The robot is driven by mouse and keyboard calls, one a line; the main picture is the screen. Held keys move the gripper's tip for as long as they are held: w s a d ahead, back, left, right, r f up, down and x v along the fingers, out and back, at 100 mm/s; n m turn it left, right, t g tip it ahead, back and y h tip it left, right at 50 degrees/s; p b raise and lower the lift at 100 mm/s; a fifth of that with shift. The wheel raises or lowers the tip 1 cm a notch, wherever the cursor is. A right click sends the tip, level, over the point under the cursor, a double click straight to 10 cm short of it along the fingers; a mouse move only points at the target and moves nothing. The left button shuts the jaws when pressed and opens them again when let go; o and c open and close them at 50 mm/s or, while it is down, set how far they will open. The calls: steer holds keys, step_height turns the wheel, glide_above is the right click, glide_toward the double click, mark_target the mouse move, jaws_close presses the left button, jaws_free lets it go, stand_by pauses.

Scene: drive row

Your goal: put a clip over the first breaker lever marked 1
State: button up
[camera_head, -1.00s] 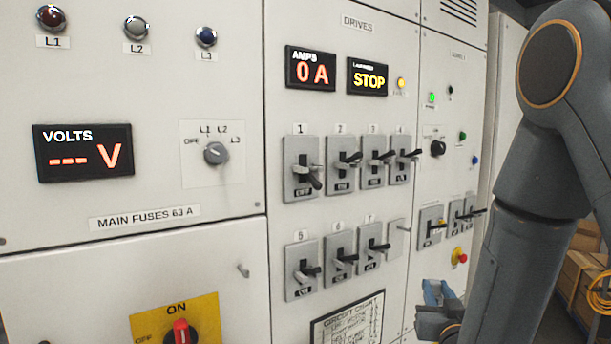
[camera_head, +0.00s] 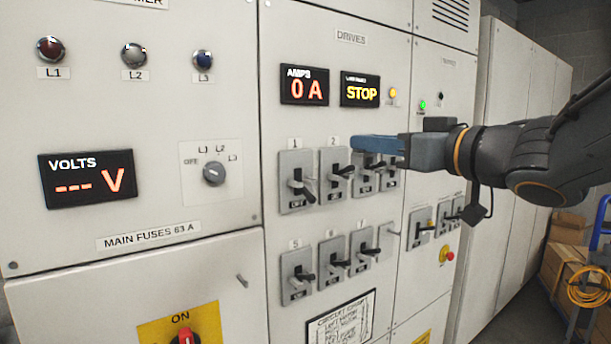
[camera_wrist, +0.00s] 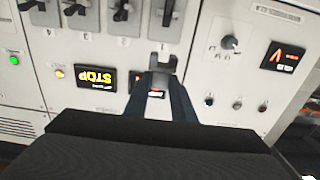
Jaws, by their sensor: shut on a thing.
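The breaker marked 1 (camera_head: 297,181) is the upper left one of the drives panel. Its black lever (camera_head: 303,190) points down and out, above an OFF label, with nothing over it. In the wrist view, which is upside down, this lever (camera_wrist: 168,14) is at the top middle. My gripper (camera_head: 366,144) has blue fingers and reaches in from the right, in front of breakers 3 and 4. In the wrist view it is shut on a small dark grey forked clip (camera_wrist: 163,63). The clip appears just short of breaker 1, apart from it. The head view does not show the clip clearly.
Breaker 2 (camera_head: 336,174) stands close to the right of breaker 1, its lever sticking out. A lower row has breaker 5 (camera_head: 297,277) and others. The AMPS display (camera_head: 304,86) and STOP display (camera_head: 360,91) are above. Boxes (camera_head: 567,232) stand at the far right.

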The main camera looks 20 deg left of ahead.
steer(key=p, duration=0.2)
glide_above(297, 162)
steer(key=v, duration=0.4)
steer(key=shift+d+r, duration=0.2)
steer(key=shift+r, duration=0.2)
step_height(297, 162, down, 2)
steer(key=shift+f+p, duration=0.15)
steer(key=shift+p, duration=0.35)
step_height(297, 162, down, 4)
steer(key=shift+r+p, duration=0.15)
steer(key=shift+p, duration=0.55)
steer(key=shift+a+f+p, duration=0.1)
steer(key=shift+f+p, duration=0.3)
steer(key=shift+p, duration=0.1)
steer(key=shift+w+f, duration=0.1)
steer(key=shift+f, duration=0.05)
